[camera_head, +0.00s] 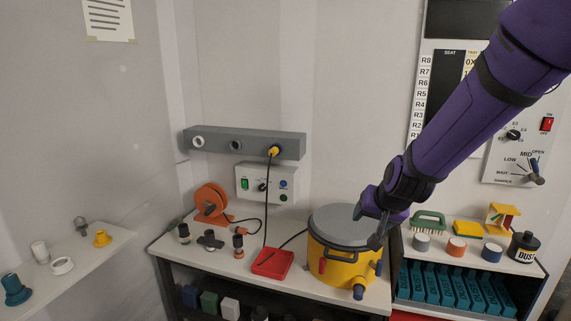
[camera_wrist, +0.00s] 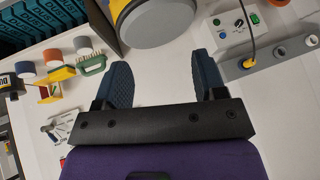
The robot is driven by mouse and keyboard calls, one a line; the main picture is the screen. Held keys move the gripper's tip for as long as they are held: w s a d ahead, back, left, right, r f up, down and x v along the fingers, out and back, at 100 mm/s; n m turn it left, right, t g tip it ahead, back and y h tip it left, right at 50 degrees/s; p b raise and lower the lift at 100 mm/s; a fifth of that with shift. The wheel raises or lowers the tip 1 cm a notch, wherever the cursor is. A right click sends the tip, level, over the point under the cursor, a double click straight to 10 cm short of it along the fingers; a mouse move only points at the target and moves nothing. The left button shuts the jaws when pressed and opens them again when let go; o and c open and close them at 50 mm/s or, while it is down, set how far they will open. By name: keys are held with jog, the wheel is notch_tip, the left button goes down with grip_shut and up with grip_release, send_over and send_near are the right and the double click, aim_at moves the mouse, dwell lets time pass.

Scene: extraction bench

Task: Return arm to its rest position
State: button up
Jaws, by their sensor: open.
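My purple arm reaches in from the upper right in the head view. My gripper (camera_head: 371,222) is over the right part of the yellow drum (camera_head: 344,268) with its grey lid (camera_head: 345,227). In the wrist view my gripper (camera_wrist: 166,84) shows its two dark, ribbed fingers wide apart, with nothing between them. The grey lid (camera_wrist: 157,22) lies beyond the fingertips in that view. I cannot tell from the head view whether a finger touches the drum.
A red tray (camera_head: 272,264) and an orange reel (camera_head: 211,203) stand on the bench left of the drum. To the right, a shelf holds a green brush (camera_head: 428,220), several round pots and a black DUST jar (camera_head: 523,247). Wall panels stand behind.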

jog(key=s+d+r+n, duration=0.2)
jog(key=s+d+r, duration=0.3)
jog(key=s+r, duration=0.65)
jog(key=s+d+r+g, duration=0.1)
jog(key=s+d+r, duration=0.1)
jog(key=s, duration=0.6)
jog(key=s+d+r+h, duration=0.1)
jog(key=s+d+r, duration=0.1)
jog(key=s, duration=0.7)
jog(key=shift+s+d+n+g, duration=0.3)
jog(key=shift+d+n+g, duration=0.1)
jog(key=shift+r, duration=0.1)
